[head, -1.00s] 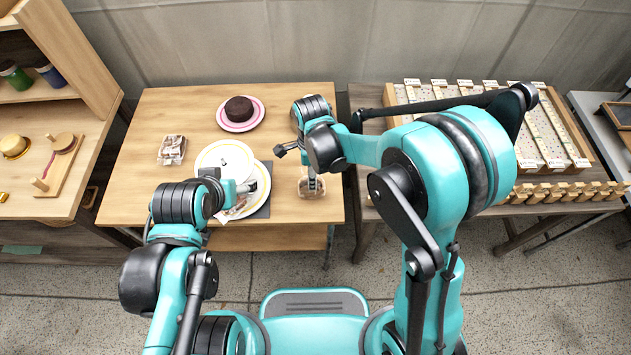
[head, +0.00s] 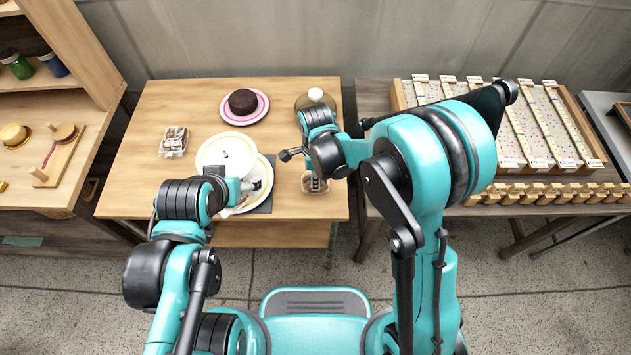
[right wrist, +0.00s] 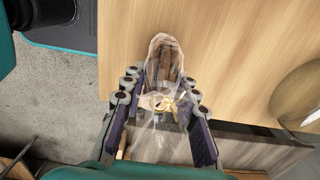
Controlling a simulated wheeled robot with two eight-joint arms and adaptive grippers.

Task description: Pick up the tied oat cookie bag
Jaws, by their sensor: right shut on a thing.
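A clear bag with brown cookies and a gold tie (right wrist: 164,75) is between the fingers of my right gripper (right wrist: 160,112) in the right wrist view. The fingers are shut on its gathered, tied part. The same bag (head: 316,186) shows in the head view near the table's front right edge, partly hidden under my right gripper (head: 313,172). I cannot tell whether it touches the table. My left gripper (head: 247,186) is over the plates at the table's front; its finger opening is unclear.
Another clear bag (head: 173,141) lies at the table's left. A dark cake on a pink-rimmed plate (head: 262,112) and a round brownish vessel (head: 303,101) stand at the back. White plates (head: 265,165) are at the front middle. A side table holds a wooden rack (head: 585,135).

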